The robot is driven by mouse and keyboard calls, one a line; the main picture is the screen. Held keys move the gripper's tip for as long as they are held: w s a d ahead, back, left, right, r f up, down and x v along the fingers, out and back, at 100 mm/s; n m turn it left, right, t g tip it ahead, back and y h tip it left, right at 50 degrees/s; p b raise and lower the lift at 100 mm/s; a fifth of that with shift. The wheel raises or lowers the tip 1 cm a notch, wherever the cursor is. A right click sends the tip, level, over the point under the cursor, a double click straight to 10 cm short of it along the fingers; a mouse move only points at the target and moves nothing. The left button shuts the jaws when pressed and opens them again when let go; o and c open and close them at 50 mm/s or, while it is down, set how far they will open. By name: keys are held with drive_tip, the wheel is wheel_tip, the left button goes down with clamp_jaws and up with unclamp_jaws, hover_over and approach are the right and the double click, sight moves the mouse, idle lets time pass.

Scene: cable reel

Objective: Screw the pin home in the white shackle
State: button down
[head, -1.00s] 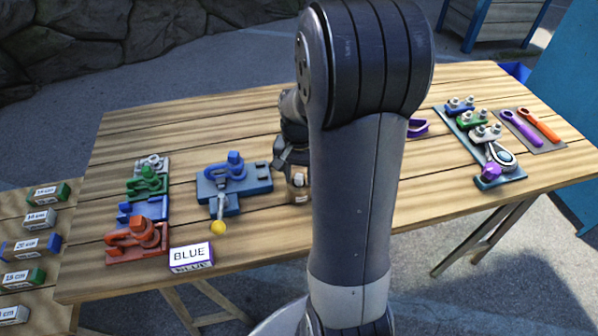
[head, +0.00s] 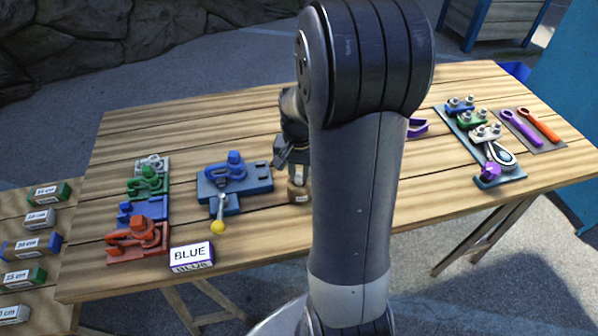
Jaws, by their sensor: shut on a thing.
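The white shackle (head: 152,163) sits at the back end of a row of coloured shackles on the left of the table. Its pin is too small to make out. My gripper (head: 293,160) is over the middle of the table, partly behind my own arm. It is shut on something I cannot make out. A small brown pot (head: 299,191) with a pale label stands directly below it; I cannot tell whether they touch. A blue shackle (head: 229,172) sits on the blue-grey fixture (head: 261,187) left of my gripper. The fixture has a lever with a yellow knob (head: 218,227).
The row holds green (head: 147,183), blue (head: 143,210) and orange (head: 137,236) shackles. A BLUE sign (head: 191,255) stands at the front edge. A board (head: 505,172) with coloured clamps and two spanners (head: 540,127) lie at right. My arm hides the table's middle.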

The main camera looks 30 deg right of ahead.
sight(299, 175)
drive_tip(key=shift+r+p, duration=1.85)
drive_tip(key=shift+r, duration=0.65)
